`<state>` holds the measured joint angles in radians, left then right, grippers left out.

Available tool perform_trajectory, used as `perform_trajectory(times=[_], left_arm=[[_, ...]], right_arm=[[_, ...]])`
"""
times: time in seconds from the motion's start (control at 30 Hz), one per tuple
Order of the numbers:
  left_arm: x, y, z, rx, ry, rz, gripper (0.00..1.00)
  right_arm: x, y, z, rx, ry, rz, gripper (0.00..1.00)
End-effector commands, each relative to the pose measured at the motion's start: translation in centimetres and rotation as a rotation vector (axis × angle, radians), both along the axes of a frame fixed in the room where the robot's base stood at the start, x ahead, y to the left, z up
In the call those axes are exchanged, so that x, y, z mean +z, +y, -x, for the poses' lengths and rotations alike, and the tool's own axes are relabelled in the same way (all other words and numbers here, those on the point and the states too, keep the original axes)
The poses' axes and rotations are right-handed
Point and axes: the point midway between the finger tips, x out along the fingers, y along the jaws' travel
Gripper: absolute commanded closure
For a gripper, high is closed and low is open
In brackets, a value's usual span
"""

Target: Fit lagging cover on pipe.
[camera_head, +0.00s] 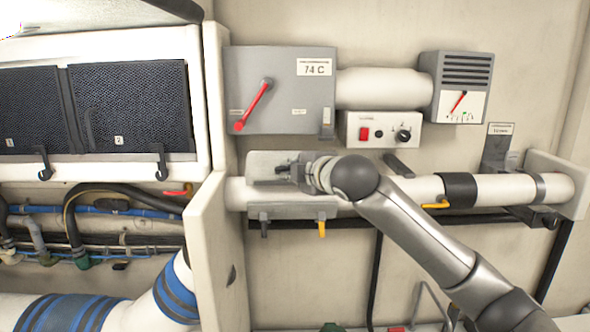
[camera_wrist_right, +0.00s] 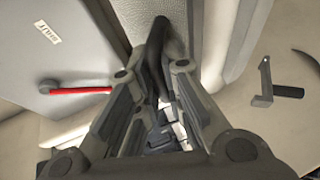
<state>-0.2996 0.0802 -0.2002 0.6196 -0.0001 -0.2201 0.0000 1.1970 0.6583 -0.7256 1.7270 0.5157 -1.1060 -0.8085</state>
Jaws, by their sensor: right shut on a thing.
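A pale grey lagging cover (camera_head: 258,160) is at the left part of the white horizontal pipe (camera_head: 400,188). Its upper part stands above the pipe line, and a grey lower edge shows below the pipe. A black latch and a yellow latch (camera_head: 321,228) hang under that edge. My right gripper (camera_head: 290,172) is in front of the cover, shut on its dark handle. In the right wrist view the dark handle (camera_wrist_right: 155,55) runs between the fingers, against the grey cover surface (camera_wrist_right: 178,28). I cannot tell whether the cover sits fully against the pipe. My left gripper is not in view.
A grey box with a red lever (camera_head: 254,105) and a switch panel (camera_head: 383,129) are above the pipe. A black band (camera_head: 460,190) and a yellow lever (camera_head: 436,205) are at right. A cream partition (camera_head: 212,245) stands close left. Blue-banded hoses lie beyond it.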

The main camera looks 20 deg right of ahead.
Motion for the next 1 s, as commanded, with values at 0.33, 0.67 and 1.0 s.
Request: perform_trajectory(times=[0.33, 0.67, 1.0], left_arm=[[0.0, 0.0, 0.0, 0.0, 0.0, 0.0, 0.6], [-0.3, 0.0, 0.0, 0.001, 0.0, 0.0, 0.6], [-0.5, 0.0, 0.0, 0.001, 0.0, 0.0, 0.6]], right_arm=[[0.2, 0.0, 0.0, 0.0, -0.006, -0.001, 1.0], [-0.5, 0.0, 0.0, 0.001, -0.006, 0.0, 1.0], [-1.1, 0.0, 0.0, 0.001, -0.006, 0.0, 1.0]])
